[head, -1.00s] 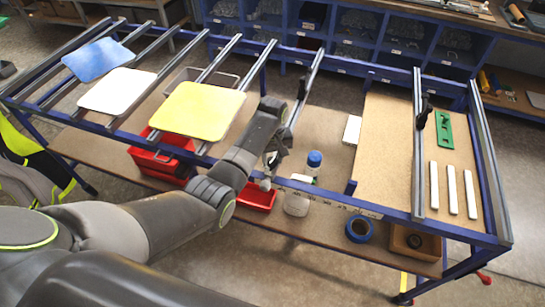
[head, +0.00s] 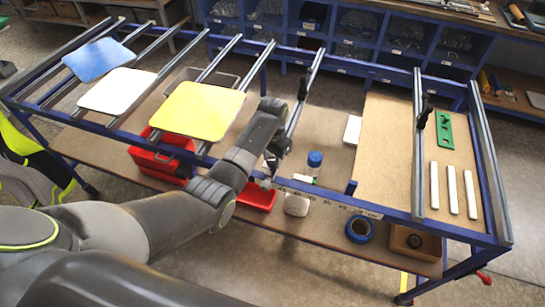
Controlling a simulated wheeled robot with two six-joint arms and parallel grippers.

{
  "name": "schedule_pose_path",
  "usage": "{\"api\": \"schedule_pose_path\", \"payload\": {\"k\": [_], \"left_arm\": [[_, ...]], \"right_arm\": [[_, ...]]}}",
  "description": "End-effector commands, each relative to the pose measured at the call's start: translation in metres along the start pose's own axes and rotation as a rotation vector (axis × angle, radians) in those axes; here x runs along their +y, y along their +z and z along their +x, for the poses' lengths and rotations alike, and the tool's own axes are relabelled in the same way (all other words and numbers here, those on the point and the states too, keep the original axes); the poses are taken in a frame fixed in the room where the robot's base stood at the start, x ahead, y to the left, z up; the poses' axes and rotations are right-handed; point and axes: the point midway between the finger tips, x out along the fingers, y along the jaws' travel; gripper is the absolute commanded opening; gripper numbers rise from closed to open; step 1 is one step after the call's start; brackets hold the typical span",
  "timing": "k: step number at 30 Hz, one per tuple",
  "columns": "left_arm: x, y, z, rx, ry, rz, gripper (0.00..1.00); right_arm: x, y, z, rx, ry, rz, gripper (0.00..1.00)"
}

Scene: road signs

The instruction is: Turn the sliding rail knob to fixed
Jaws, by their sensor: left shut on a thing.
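The sliding rail (head: 308,82) runs across the blue table frame, right of the yellow plate. My left arm comes in from the left, and my left gripper (head: 268,178) is at the rail's near end, by the front edge of the frame. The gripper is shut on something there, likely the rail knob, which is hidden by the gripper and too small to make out. I cannot tell which setting the knob is at. My right gripper is not in view.
Blue, white and yellow (head: 198,110) plates lie on rails at the left. A blue-capped bottle (head: 314,160), a red bin (head: 257,196) and blue tape (head: 359,229) are on the lower shelf. A board with a green piece (head: 444,130) and white strips is at the right.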

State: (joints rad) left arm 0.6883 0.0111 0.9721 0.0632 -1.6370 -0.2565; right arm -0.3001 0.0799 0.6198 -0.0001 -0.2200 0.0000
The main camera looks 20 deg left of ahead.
Motion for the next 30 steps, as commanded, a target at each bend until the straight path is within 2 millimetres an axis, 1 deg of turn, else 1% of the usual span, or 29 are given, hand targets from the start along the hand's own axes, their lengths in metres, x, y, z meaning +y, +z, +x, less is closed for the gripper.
{"api": "schedule_pose_path", "payload": {"k": [6, 15, 22, 30], "left_arm": [[-0.0002, -0.001, -0.0009, 0.003, -0.001, 0.182, 0.11], [-0.0001, -0.0012, -0.001, 0.004, -0.001, 0.353, 0.11], [0.0001, -0.0012, -0.0011, 0.004, -0.001, 0.412, 0.11], [0.0002, -0.0013, -0.0011, 0.004, -0.001, 0.426, 0.11]], "right_arm": [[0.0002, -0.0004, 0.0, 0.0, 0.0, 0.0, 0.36], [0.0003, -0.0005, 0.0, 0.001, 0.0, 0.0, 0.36], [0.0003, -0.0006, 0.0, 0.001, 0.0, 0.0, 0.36], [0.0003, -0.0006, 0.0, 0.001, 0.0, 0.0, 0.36]]}}
